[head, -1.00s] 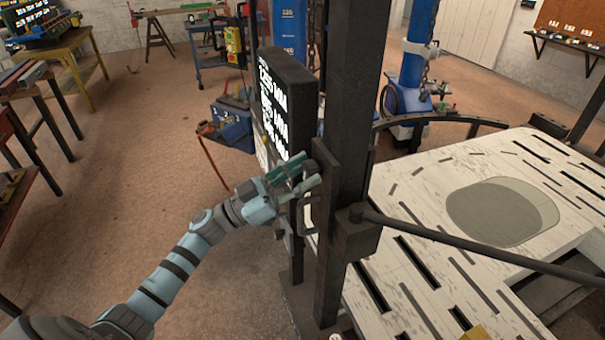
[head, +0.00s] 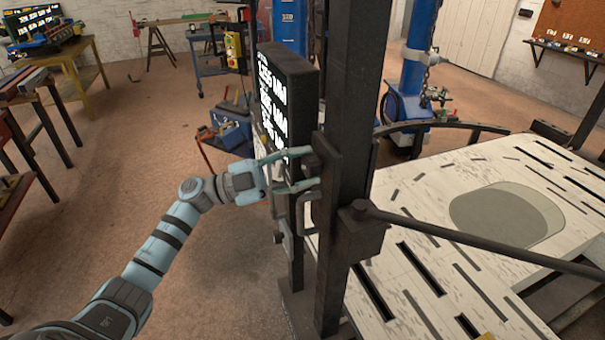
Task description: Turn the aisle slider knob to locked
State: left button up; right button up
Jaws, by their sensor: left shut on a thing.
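A dark post (head: 348,120) stands in the middle of the head view. A bracket plate on its left side carries a small dark knob (head: 309,164). My left gripper (head: 315,167) reaches in from the left. Its two pale teal fingers lie one above the other and are shut on the knob, which shows between them. A grey metal handle (head: 309,213) sits just below the fingers on the post. The knob's markings and the slider behind the plate are hidden. My right gripper is not in view.
A black display box (head: 295,85) with white text stands close behind my gripper. A white slotted table (head: 440,200) and a dark slanting rod (head: 480,245) lie right of the post.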

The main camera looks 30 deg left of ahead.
pick_arm(q)
jog(key=m, duration=0.2)
jog(key=m+g+b, duration=0.1)
jog(key=m, duration=0.1)
jog(key=shift+g+y, duration=0.3)
jog(key=shift+m+g, duration=0.4)
jog(key=shift+m, duration=1)
jog(key=shift+y, duration=0.3)
jog(key=o, duration=1.2)
jog(key=shift+c, duration=0.2)
jog(key=v, duration=1.2)
